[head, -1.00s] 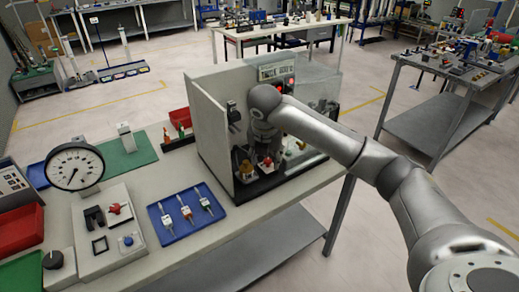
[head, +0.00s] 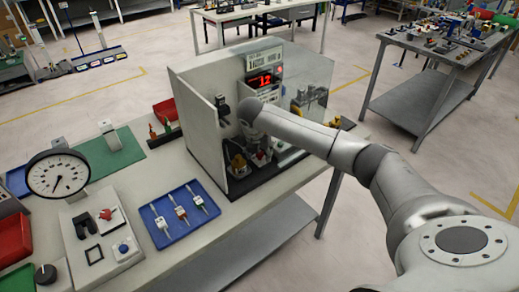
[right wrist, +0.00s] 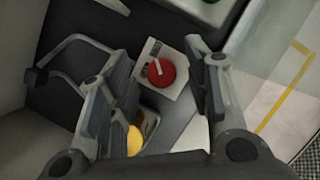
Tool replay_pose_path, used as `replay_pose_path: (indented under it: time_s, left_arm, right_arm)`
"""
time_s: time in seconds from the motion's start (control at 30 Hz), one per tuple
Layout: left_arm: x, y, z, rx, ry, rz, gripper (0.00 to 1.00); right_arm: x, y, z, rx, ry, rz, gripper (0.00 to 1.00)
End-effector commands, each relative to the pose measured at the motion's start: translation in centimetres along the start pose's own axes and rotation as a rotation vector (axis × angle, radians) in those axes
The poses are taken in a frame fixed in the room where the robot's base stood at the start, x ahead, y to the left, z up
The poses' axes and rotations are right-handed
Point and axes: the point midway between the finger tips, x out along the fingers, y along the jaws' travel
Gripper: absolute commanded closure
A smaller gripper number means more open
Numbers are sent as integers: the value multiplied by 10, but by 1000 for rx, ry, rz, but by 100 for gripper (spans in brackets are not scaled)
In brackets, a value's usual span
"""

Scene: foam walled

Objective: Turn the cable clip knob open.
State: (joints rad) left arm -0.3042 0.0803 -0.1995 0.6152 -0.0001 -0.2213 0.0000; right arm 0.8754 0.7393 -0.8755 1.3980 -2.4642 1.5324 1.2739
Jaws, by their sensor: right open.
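In the right wrist view a round red knob (right wrist: 161,71) with a pale pointer bar sits on a small white block (right wrist: 174,52) on the dark floor of the walled booth. My right gripper (right wrist: 158,57) is open, and the knob appears between its two spread fingers. The view does not show clear contact. In the head view my right gripper (head: 255,146) is low inside the booth (head: 201,137), above the small fixtures, and largely hides the knob. My left gripper is not in view.
A yellow part (right wrist: 135,138) lies near the left finger in the right wrist view. The booth has a clear panel (head: 318,75) on its right side and a lit red display (head: 261,80) at the back. A blue tray (head: 180,212) stands outside on the bench.

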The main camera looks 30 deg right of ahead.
Motion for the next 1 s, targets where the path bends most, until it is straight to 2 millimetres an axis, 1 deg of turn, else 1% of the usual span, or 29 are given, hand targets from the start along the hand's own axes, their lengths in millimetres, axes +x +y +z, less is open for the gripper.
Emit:
replay_pose_path:
  time_s: [0.03, 0.13, 0.23, 0.37, 0.53, 0.7, 0.73, 1.0]
  left_arm:
    - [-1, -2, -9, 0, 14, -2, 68]
    - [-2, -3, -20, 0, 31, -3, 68]
    - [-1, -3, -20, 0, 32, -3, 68]
    - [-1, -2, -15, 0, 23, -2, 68]
    - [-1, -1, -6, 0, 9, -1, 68]
    - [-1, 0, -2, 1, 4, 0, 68]
    - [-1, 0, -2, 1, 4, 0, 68]
    - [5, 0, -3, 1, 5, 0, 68]
  right_arm:
    - [3, 0, 0, 0, 1, -2, 54]
    - [6, 0, 0, 0, 0, -1, 54]
    - [7, 0, 0, 0, 0, -1, 54]
    - [6, 0, 0, 0, 0, -1, 54]
    - [6, 0, 0, 0, 0, -1, 76]
    - [6, 0, 0, 0, 0, -1, 98]
    - [6, 0, 0, 0, 0, -1, 100]
    - [8, -1, 0, -34, -2, 14, 100]
